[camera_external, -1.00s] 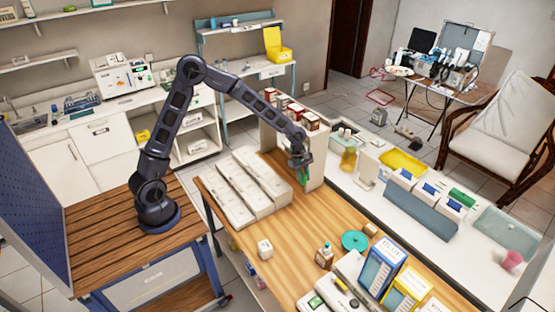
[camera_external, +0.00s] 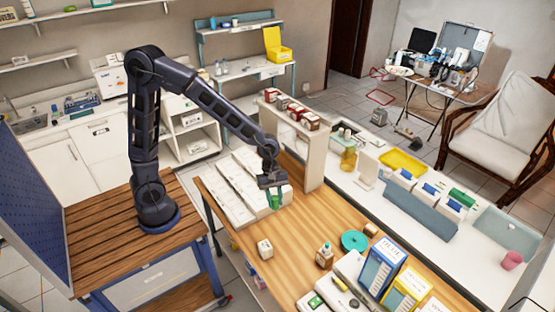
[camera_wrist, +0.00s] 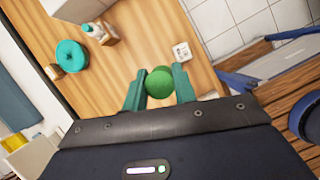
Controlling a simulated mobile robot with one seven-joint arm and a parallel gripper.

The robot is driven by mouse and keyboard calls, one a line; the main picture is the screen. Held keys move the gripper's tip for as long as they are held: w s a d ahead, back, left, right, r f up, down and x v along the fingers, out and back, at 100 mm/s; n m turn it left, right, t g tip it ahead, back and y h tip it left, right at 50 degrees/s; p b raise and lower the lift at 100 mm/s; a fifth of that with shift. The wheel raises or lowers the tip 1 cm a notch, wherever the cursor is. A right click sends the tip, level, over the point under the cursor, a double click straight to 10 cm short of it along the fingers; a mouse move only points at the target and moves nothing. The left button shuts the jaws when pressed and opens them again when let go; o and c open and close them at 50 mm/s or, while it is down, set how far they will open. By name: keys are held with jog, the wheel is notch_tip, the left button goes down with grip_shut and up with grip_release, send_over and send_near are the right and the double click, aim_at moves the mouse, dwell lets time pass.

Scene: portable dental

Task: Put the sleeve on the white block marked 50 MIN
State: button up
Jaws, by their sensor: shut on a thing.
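My gripper (camera_external: 272,186) is shut on a green, round-looking thing, which I take to be the sleeve (camera_wrist: 159,82). In the wrist view it sits between the two teal fingers; its underside is hidden. The gripper hangs above the wooden table, near the right edge of the long white trays. A small white block (camera_external: 265,249) stands on the table, nearer the camera than the gripper and apart from it. The block also shows in the wrist view (camera_wrist: 182,51), beyond the fingertips and slightly right, with dark marks on top too small to read.
Long white trays (camera_external: 236,190) lie left of the gripper. A tall white shelf unit (camera_external: 313,160) stands just right of it. A brown-and-white bottle (camera_external: 325,256) and a teal ring (camera_external: 354,240) stand right of the block. The wood around the block is clear.

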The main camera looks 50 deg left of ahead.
send_over(266, 249)
jog(key=w+a, duration=0.1)
jog(key=a, duration=0.1)
jog(key=shift+m, duration=0.4)
jog(key=f, duration=1.9)
jog(key=shift+s+d+f, duration=0.15)
jog(key=shift+d+f, duration=0.05)
jog(key=shift+f, duration=0.1)
jog(key=o, duration=0.9)
jog(key=shift+o, duration=0.2)
jog(key=v, duration=1.2)
